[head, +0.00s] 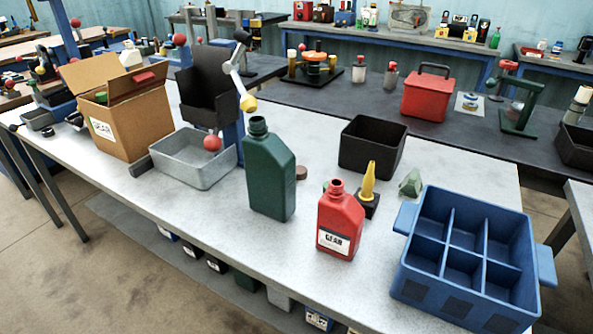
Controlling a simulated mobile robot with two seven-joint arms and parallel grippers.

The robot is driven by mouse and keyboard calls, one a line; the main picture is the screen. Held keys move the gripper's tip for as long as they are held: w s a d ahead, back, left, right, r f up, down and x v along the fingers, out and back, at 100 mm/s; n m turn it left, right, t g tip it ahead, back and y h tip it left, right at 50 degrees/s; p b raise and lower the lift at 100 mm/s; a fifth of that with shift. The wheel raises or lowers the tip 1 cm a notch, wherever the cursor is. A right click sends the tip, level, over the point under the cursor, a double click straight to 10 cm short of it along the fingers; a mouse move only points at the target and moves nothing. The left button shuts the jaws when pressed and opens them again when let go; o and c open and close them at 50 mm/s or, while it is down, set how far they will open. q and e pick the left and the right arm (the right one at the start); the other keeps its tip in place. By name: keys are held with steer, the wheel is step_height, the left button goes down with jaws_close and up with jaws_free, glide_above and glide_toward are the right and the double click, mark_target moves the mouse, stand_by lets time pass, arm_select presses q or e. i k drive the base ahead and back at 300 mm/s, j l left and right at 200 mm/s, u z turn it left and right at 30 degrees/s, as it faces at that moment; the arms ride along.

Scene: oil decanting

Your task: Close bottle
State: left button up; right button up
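A tall dark green bottle (270,178) stands upright near the middle of the table, its dark neck without a visible cap. A smaller red bottle (341,222) with a white "GEAR" label stands upright to its right and nearer the front edge; its neck is also uncapped. A small brown round piece (301,173), possibly a cap, lies just right of the green bottle, partly hidden by it. A yellow cone-shaped nozzle (368,182) stands on a black block behind the red bottle. Neither of my grippers shows in the head view.
A blue six-compartment crate (403,253) sits empty at right. A black bin (371,146), a grey metal tray (182,168) and an open cardboard box (140,124) stand around. A crumpled greenish piece (411,182) lies near the crate. The table's front left is clear.

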mark_target(269, 165)
steer(key=i+j+z, duration=0.15)
steer(key=j, duration=0.25)
steer(key=i+j+z, duration=0.2)
steer(key=j, duration=0.2)
steer(key=i+j+z, duration=0.15)
steer(key=j, duration=0.3)
steer(key=j+z, duration=0.15)
steer(key=j, duration=0.3)
steer(key=i+j+z, duration=0.2)
steer(key=j, duration=0.25)
steer(key=k, duration=0.05)
